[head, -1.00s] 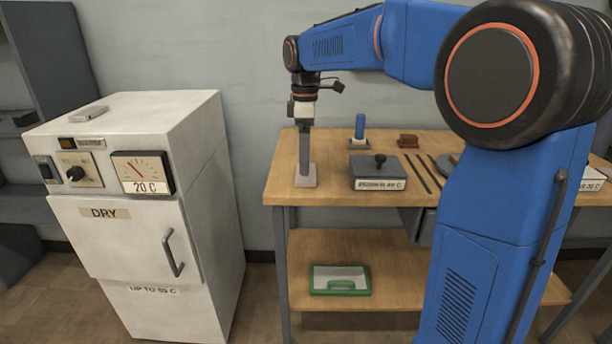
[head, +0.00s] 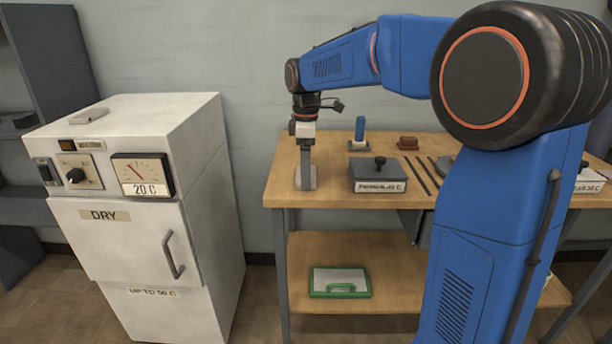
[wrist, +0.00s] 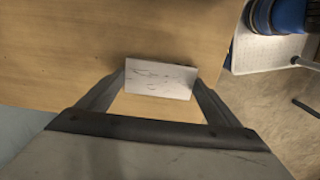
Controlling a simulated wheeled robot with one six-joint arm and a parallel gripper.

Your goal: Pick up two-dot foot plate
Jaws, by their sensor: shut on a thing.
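My gripper (head: 306,185) is low over the left end of the wooden bench. It is shut on a small light grey plate (wrist: 158,80), whose two ends lie against the fingertips in the wrist view. The plate is rectangular, with thin dark marks on its face. I cannot make out two dots on it. In the head view the fingers hide most of the plate, and a pale edge of it (head: 313,180) shows beside them. I cannot tell whether it still touches the bench top.
A white oven (head: 140,235) marked DRY stands left of the bench (head: 335,197), with a small grey piece (head: 90,116) on top. A lidded grey box (head: 378,177), a blue-handled tool (head: 359,130) and a brown block (head: 408,143) stand right of my gripper.

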